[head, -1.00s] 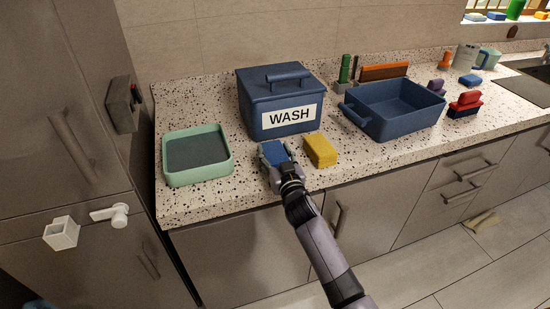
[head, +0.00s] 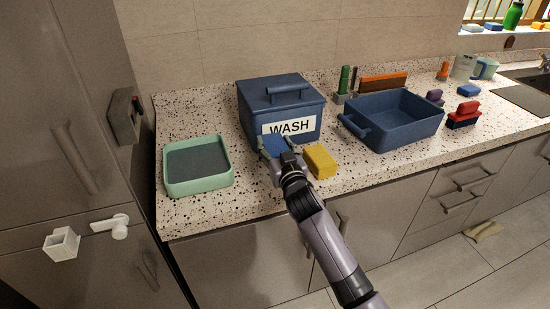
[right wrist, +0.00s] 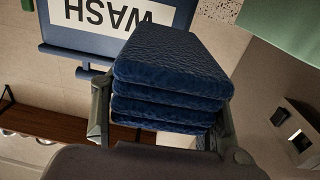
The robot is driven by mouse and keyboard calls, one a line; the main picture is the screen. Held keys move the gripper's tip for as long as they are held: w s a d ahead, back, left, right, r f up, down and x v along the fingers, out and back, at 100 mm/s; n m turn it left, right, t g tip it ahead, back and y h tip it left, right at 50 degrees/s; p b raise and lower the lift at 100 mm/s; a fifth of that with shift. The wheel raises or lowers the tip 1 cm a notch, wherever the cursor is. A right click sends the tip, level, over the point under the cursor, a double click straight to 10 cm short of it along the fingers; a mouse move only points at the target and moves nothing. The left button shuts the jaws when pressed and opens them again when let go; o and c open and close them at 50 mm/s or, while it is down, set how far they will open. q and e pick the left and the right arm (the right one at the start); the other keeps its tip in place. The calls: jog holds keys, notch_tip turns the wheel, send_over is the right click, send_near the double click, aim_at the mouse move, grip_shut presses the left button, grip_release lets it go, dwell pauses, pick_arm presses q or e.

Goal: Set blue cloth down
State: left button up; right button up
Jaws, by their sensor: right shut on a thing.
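The blue cloth (head: 274,146) is a folded stack with several layers, just in front of the WASH box at its lower left. It fills the middle of the right wrist view (right wrist: 170,78). My right gripper (head: 280,154) is shut on it, with one finger on each side of the stack. In the head view the gripper hides part of the cloth. I cannot tell whether its underside touches the counter. My left gripper is not in view.
The lidded blue WASH box (head: 283,107) stands directly behind. A yellow block (head: 320,161) lies close right of the gripper. A green tray (head: 196,184) with a dark inside is left, and a blue basin (head: 400,120) right. Speckled counter (head: 246,190) is clear between tray and gripper.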

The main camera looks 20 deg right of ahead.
notch_tip(320, 180, up, 12)
jog(key=r, duration=0.1)
jog(key=s+f, duration=0.6)
jog(key=s, duration=0.6)
jog(key=s+f, duration=0.7)
jog(key=s, duration=0.5)
notch_tip(320, 180, up, 13)
send_over(275, 144)
jog(key=shift+r, duration=0.1)
